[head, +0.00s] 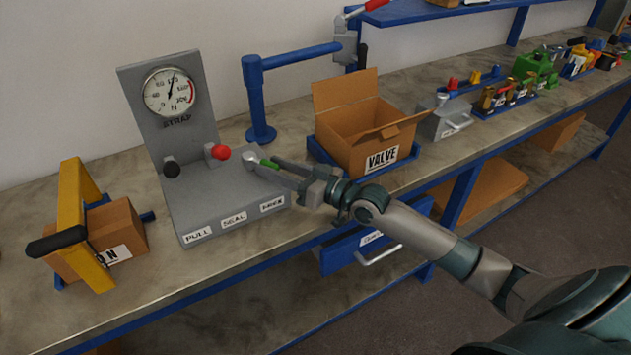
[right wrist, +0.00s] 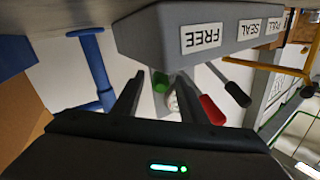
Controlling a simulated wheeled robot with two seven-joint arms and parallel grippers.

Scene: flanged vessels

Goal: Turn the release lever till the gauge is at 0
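The grey strap stand has a round dial gauge (head: 170,92); its needle points up and slightly right, clearly on the scale, but the exact reading is too small to tell. My right gripper (head: 272,168) is at this lever. In the right wrist view the green grip (right wrist: 160,82) shows between the two spread fingers; contact cannot be told. My left gripper is not in view.
A red-knobbed lever (head: 220,152) and a black-knobbed lever (head: 171,169) stand left of the green one. A VALVE carton (head: 365,125) is close on the right, a blue post (head: 257,100) behind. A yellow-framed press with a box (head: 85,225) stands left.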

